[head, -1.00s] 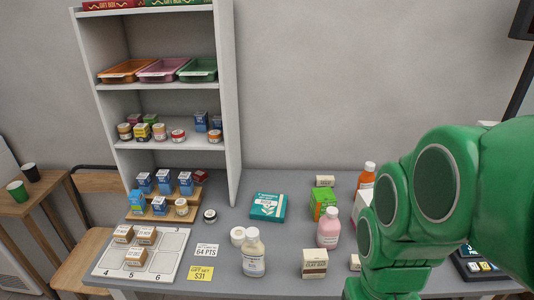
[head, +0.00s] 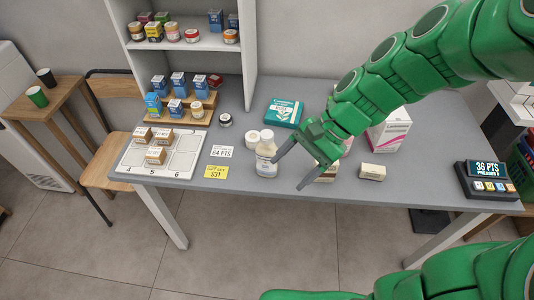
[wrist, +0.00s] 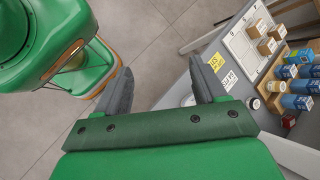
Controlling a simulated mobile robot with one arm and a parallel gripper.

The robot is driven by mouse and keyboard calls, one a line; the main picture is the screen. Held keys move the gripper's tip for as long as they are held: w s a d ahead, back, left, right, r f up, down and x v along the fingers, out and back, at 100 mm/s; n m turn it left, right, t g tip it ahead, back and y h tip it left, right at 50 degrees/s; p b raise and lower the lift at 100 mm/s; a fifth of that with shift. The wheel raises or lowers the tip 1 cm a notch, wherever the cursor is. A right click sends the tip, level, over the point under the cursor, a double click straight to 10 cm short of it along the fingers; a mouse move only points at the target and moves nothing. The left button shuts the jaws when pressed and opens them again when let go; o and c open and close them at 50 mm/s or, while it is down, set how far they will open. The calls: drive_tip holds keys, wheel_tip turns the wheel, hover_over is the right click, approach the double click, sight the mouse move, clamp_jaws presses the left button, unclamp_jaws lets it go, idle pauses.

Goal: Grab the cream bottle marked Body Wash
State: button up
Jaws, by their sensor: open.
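A cream bottle (head: 266,157) with a pale cap stands upright near the front edge of the grey table; its label is too small to read. My gripper (head: 288,173) is open and empty, just right of the bottle in the head view, one finger close to its side; I cannot tell whether they touch. In the wrist view my gripper (wrist: 160,84) has its two dark fingers spread, with mostly floor between them. A bit of something white shows beside the right finger there, mostly hidden.
A teal box (head: 284,112) lies behind. A small cream box (head: 372,172) and a white-pink box (head: 390,130) are to the right. A numbered tray (head: 184,160) is left.

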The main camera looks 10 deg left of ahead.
drive_tip(key=w+a+f+m+y, duration=0.25)
drive_tip(key=w+m, duration=0.25)
drive_tip(key=w, duration=0.3)
drive_tip(key=m+t+y, duration=0.3)
drive_tip(key=m+y, duration=0.1)
drive_tip(key=m, duration=0.3)
approach(261, 139)
drive_tip(key=w+a+f, duration=0.1)
drive_tip(key=a+f, duration=0.1)
drive_tip(key=shift+w+a+f, duration=0.15)
drive_tip(key=shift+a+f, duration=0.05)
drive_tip(key=shift+a, duration=0.5)
drive_tip(key=shift+w+a+f, duration=0.15)
drive_tip(key=shift+a, duration=0.55)
drive_tip(key=shift+s+f+x, duration=0.1)
drive_tip(key=shift+s+x, duration=0.05)
drive_tip(key=shift+x, duration=1.15)
drive_tip(key=shift+s+f+x, duration=0.1)
drive_tip(key=shift+s+x, duration=0.05)
drive_tip(key=shift+x, duration=1.15)
drive_tip(key=shift+d, duration=0.1)
clamp_jaws()
